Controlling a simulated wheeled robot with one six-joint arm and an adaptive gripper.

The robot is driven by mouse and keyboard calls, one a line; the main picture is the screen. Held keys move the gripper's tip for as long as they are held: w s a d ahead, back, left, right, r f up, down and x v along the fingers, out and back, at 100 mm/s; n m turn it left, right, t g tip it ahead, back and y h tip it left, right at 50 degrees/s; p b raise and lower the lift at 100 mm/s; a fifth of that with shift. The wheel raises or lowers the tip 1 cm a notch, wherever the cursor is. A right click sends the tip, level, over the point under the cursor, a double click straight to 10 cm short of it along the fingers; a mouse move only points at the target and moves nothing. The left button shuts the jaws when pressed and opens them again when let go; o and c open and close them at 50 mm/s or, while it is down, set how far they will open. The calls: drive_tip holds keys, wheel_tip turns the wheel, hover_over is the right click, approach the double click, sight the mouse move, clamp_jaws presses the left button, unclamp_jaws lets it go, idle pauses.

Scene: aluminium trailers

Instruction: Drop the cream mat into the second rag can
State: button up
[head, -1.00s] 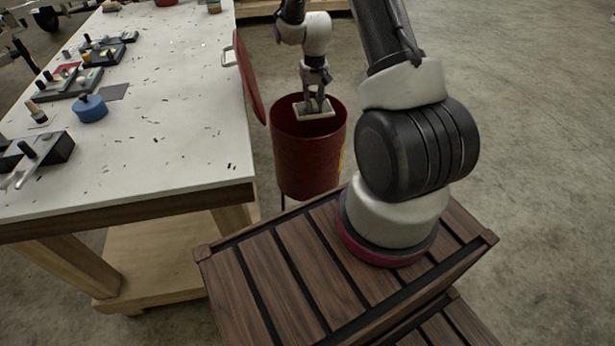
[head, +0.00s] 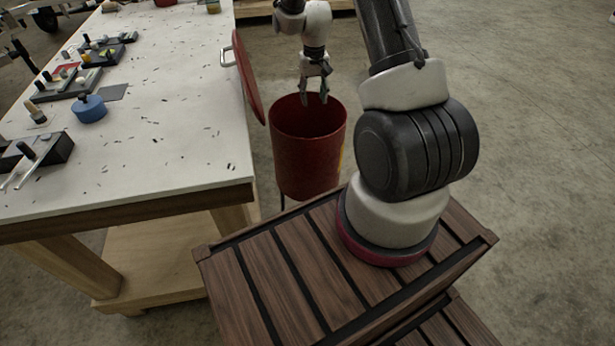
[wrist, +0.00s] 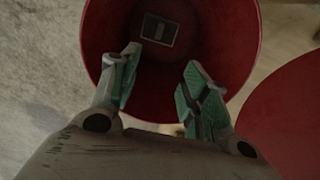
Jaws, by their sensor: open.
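A red rag can (head: 307,150) stands on the floor beside the table, its mouth open; it also shows in the wrist view (wrist: 226,50). My gripper (head: 314,100) is over the can's mouth, open and empty. In the wrist view its two green-padded fingers (wrist: 158,86) are spread apart above the can. A small flat rectangular piece with a pale border, which looks like the mat (wrist: 160,30), lies down inside the can, apart from the fingers. Its colour is dim in the shadow. The head view does not show it.
The can's red lid (head: 248,78) stands tilted up between can and table; it also shows in the wrist view (wrist: 290,115). The white-topped table (head: 165,130) on the left bears a blue round container (head: 90,109) and several small fixtures. Floor to the right is clear.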

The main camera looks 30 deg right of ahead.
wheel_tip(320, 180, up, 9)
idle(0.5)
